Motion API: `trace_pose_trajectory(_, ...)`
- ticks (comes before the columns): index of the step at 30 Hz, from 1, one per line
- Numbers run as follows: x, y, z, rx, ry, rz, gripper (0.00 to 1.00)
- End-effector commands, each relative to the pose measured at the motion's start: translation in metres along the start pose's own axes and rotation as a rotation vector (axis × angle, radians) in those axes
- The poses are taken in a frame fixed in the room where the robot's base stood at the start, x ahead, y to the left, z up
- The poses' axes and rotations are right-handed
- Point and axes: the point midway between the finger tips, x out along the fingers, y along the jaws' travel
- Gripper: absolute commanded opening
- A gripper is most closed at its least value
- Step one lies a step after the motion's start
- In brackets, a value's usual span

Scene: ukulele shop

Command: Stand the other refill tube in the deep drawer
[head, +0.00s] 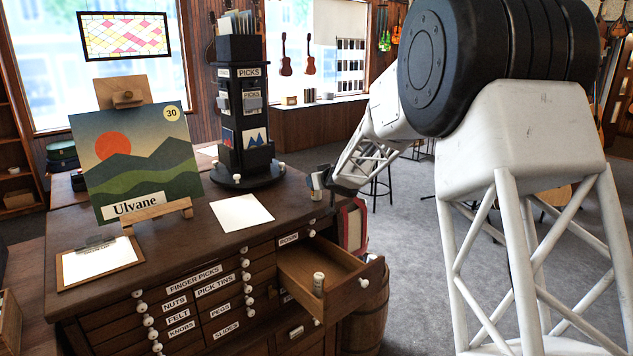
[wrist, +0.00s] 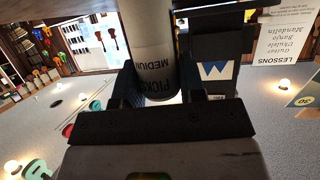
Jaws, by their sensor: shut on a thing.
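My gripper (head: 331,183) is shut on a refill tube (head: 316,187), above the right end of the counter top, beyond the open drawer. In the wrist view the held tube (wrist: 153,58) is a pale grey cylinder marked PICKS MEDIUM, between the two dark fingers (wrist: 160,92). The deep drawer (head: 296,287) is pulled out at the right of the cabinet, with its bare wooden inside partly visible. Another pale tube (head: 318,283) appears upright in the drawer's front corner, its lower end not clear. My gripper is apart from the drawer.
A black picks tower (head: 244,120) stands on the counter, with a landscape picture (head: 135,160), a white sheet (head: 241,214) and a clipboard (head: 100,262) nearby. A barrel (head: 366,318) stands beside the cabinet. A red-edged item (head: 354,226) is behind the drawer.

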Motion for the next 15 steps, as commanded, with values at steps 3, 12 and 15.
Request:
trace_pose_trajectory(3, 0.0001, 0.0, 0.0001, 0.0, 0.001, 0.0, 0.14)
trace_pose_trajectory(12, 0.0009, -0.0001, 0.0019, 0.0, 0.001, 0.0, 0.14)
trace_pose_trajectory(15, 0.0017, -0.0001, 0.0037, 0.0, 0.001, -0.001, 0.14)
